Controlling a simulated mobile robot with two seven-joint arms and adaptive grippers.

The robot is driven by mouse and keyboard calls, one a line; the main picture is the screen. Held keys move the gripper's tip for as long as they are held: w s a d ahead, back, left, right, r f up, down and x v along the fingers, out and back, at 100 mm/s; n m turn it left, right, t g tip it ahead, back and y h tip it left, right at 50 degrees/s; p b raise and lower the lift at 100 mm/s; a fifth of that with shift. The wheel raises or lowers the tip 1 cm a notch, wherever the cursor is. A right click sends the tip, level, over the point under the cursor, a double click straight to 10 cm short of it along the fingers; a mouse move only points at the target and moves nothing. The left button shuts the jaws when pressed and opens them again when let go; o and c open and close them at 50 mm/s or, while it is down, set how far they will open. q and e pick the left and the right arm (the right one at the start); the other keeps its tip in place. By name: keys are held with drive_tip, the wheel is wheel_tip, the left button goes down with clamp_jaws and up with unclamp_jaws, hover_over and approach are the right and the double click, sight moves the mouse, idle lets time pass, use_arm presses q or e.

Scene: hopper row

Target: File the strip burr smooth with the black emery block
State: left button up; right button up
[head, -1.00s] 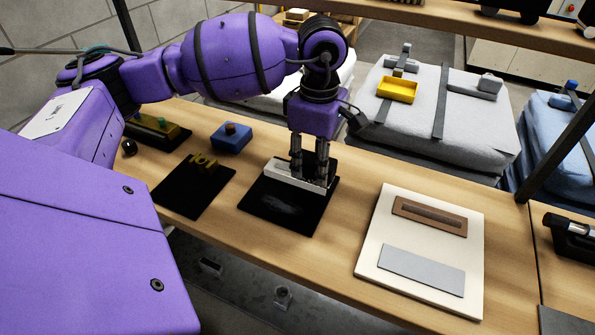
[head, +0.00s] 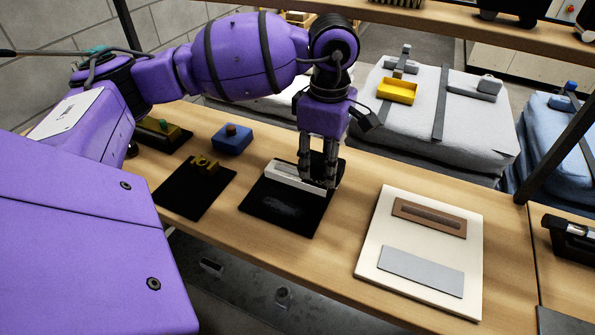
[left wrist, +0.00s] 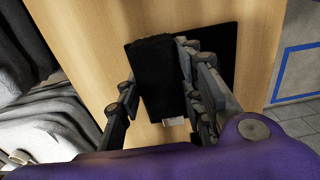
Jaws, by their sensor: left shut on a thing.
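My left gripper (head: 318,182) points down at the right end of a pale metal strip piece (head: 287,177) on a black mat (head: 262,212). In the left wrist view, my left gripper (left wrist: 160,84) is shut on the black emery block (left wrist: 158,62), one finger on each side. In the head view the fingers largely hide the block, and its dark edge merges with the mat. I cannot tell whether the block touches the strip. The burr is too small to make out. My right gripper is not in view.
A faint grey smudge marks the mat. Left of it are a second black mat (head: 178,190) with a brass part (head: 205,164) and a blue box (head: 231,140). Right is a cream board (head: 375,225) with a brown plate (head: 430,216) and grey plate (head: 422,271). Bare wood lies between.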

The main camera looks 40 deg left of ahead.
use_arm(q)
drive_tip(key=shift+r, duration=0.55)
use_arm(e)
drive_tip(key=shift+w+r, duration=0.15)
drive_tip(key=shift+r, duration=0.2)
use_arm(q)
drive_tip(key=shift+r+p, duration=1.25)
drive_tip(key=shift+r, duration=0.8)
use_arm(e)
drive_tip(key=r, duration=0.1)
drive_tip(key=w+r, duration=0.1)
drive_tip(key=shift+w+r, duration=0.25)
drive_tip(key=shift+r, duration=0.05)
use_arm(q)
drive_tip(key=shift+f, duration=0.1)
